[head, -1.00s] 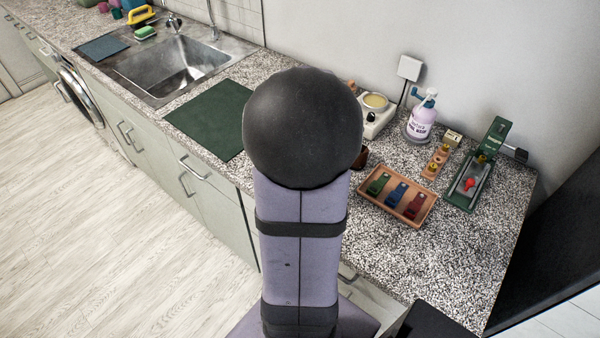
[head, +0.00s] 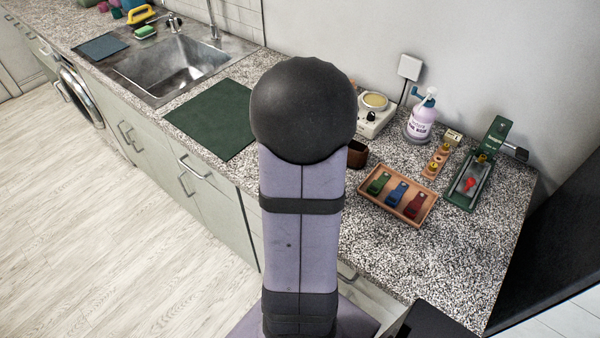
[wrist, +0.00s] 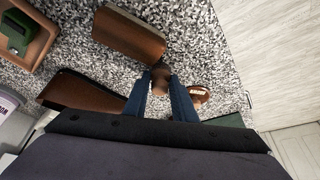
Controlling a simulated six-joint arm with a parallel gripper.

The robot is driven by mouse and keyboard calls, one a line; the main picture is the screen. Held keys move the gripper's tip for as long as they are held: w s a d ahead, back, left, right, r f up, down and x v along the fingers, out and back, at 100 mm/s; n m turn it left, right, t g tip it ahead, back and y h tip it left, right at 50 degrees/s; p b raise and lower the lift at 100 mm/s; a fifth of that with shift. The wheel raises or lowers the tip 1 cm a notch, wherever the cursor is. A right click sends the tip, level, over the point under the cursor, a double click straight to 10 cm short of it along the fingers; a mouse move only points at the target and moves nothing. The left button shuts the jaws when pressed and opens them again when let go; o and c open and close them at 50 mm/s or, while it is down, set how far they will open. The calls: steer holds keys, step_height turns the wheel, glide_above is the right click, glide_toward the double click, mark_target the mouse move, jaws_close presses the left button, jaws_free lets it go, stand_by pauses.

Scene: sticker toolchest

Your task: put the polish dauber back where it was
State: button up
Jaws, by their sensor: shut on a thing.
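My gripper (wrist: 160,96) shows in the wrist view as two blue fingers shut on a small brown piece (wrist: 161,76), which looks like part of the polish dauber. Most of the held thing is hidden between and behind the fingers. A brown brush-like end with pale bristles (wrist: 199,95) shows just right of the fingers; I cannot tell whether it belongs to the held piece. A brown holder (wrist: 129,34) stands close by, up and left of the fingertips. What looks like the same brown holder (head: 357,154) shows in the head view, where my arm hides the gripper.
A dark brown box (wrist: 82,92) lies left of my fingers. An orange tray (head: 382,206) holds green, blue and red pieces. A warmer (head: 374,121), a pump bottle (head: 421,120) and a green device (head: 465,186) stand behind. The speckled counter in front of the tray is clear.

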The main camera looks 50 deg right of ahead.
steer(key=o, duration=0.9)
steer(key=shift+o, duration=0.2)
steer(key=shift+r, duration=0.1)
steer(key=shift+a+r, duration=0.1)
steer(key=shift+r, duration=0.4)
steer(key=v, duration=1.1)
steer(key=shift+a, duration=0.1)
